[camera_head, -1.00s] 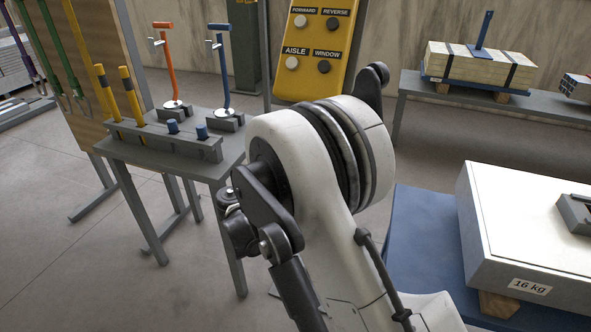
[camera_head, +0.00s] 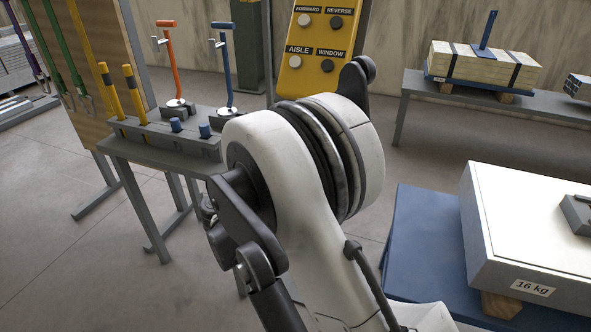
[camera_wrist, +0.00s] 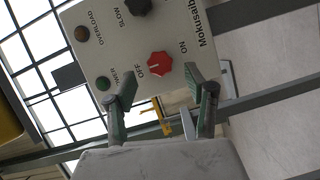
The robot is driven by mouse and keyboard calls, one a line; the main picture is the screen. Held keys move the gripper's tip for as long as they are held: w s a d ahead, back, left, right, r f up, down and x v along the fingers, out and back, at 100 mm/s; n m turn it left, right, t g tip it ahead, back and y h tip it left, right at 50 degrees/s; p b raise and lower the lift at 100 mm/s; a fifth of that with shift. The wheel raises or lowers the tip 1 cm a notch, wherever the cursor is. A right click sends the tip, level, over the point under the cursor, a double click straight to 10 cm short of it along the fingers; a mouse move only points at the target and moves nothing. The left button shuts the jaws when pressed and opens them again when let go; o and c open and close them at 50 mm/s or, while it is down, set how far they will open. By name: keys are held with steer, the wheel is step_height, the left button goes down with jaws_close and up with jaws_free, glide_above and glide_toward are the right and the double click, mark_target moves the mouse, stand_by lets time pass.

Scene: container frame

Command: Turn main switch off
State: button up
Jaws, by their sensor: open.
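The red main switch knob (camera_wrist: 159,66) sits on a pale control panel (camera_wrist: 115,50) in the wrist view. "OFF" and "ON" are printed on either side of it; I cannot clearly tell which one its small white mark indicates. My gripper (camera_wrist: 162,85) is open, with its two green-padded fingertips on either side below the knob in the picture. The fingers look apart from the knob, but the remaining depth is unclear. The head view shows my arm but not the gripper or this panel.
Beside the knob are a black knob (camera_wrist: 138,6), an amber lamp (camera_wrist: 82,33) and a green lamp (camera_wrist: 102,83). In the head view, a yellow button panel (camera_head: 313,78) hangs behind my arm, a grey tool stand (camera_head: 165,152) is left, and a white 16 kg box (camera_head: 520,240) right.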

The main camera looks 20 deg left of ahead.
steer(key=v, duration=0.7)
steer(key=shift+w, duration=0.1)
steer(key=w+d+r+m+g, duration=0.1)
steer(key=w+d+r+g, duration=0.15)
steer(key=d, duration=0.45)
steer(key=w+d+r+m+g, duration=0.15)
steer(key=d+r, duration=0.25)
steer(key=d, duration=0.4)
steer(key=s+d+r+m+g+y, duration=0.1)
steer(key=d+r+g, duration=0.1)
steer(key=d, duration=0.6)
steer(key=s+d+r+m+g+y, duration=0.1)
steer(key=s+d+r, duration=0.15)
steer(key=d, duration=0.55)
steer(key=s+d+r+m+g+y, duration=0.2)
steer(key=s+d, duration=0.7)
steer(key=d, duration=0.2)
steer(key=s+d+f+m+y, duration=0.1)
steer(key=s+d+m+y, duration=0.15)
steer(key=s, duration=0.45)
steer(key=s+d+f+m+y, duration=0.1)
steer(key=s+d+m, duration=0.1)
steer(key=s+d, duration=0.35)
step_height(320, 180, up, 16)
steer(key=s+a+p, duration=0.1)
steer(key=a+p, duration=0.1)
steer(key=p, duration=1.3)
steer(key=shift+s+p, duration=0.15)
steer(key=shift+p, duration=0.25)
steer(key=shift+h, duration=0.25)
